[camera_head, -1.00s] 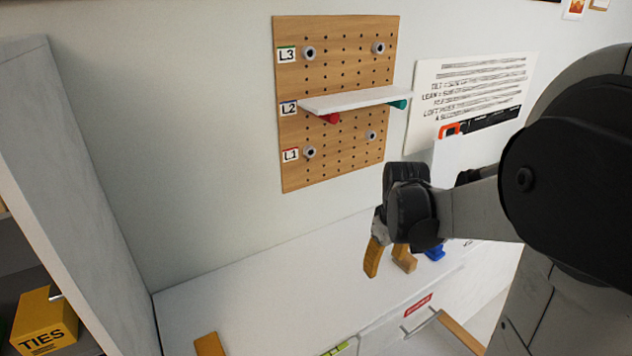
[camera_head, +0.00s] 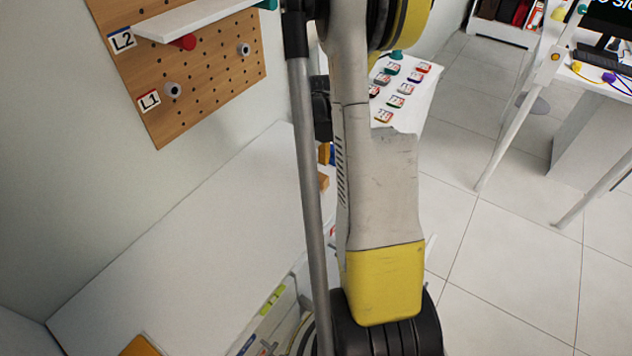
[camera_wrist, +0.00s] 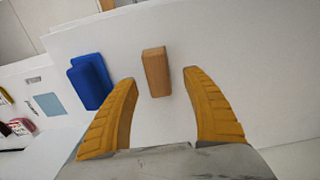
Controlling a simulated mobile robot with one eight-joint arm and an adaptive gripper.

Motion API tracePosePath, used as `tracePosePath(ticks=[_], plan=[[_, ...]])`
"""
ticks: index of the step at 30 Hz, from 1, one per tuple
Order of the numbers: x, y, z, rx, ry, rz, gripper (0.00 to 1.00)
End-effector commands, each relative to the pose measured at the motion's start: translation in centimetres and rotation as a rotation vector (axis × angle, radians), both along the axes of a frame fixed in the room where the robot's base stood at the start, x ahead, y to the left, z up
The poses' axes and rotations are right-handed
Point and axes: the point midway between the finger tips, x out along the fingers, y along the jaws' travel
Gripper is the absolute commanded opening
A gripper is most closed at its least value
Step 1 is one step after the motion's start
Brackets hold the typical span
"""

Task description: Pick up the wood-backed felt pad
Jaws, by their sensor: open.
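A small tan wooden block (camera_wrist: 156,72) stands out against the white surface in the wrist view, ahead of and between my fingertips. It matches the wood-backed felt pad, but I cannot make out a felt face. It also shows partly beside my arm in the head view (camera_head: 323,181). My gripper (camera_wrist: 159,77) is open, with its two yellow ridged fingers spread on either side of the block in the picture. Nothing is held. I cannot tell the exact gap to the block. In the head view my arm hides most of the gripper.
A blue two-part object (camera_wrist: 88,80) sits just left of the wooden block. A pegboard (camera_head: 205,75) with a white shelf (camera_head: 190,18) is on the wall above the white top (camera_head: 170,240). An orange-tan piece (camera_head: 140,346) lies at its near edge. The top's middle is clear.

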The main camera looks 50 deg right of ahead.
Motion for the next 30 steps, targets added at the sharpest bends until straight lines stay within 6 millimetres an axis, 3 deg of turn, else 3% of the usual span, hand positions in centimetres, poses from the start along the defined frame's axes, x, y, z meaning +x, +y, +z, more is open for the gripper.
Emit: tracePosePath(ticks=[6,14,18,20,30], plan=[[-0.2,-0.3,-3.7,0.0,0.0,0.0,0.58],[-0.3,-0.3,-3.9,0.0,0.0,0.0,0.58],[-0.3,-0.3,-3.9,0.0,0.0,0.0,0.16],[-0.3,-0.3,-3.9,0.0,0.0,0.0,0.01],[-0.3,-0.2,-3.9,0.0,0.0,-0.001,0.0]])
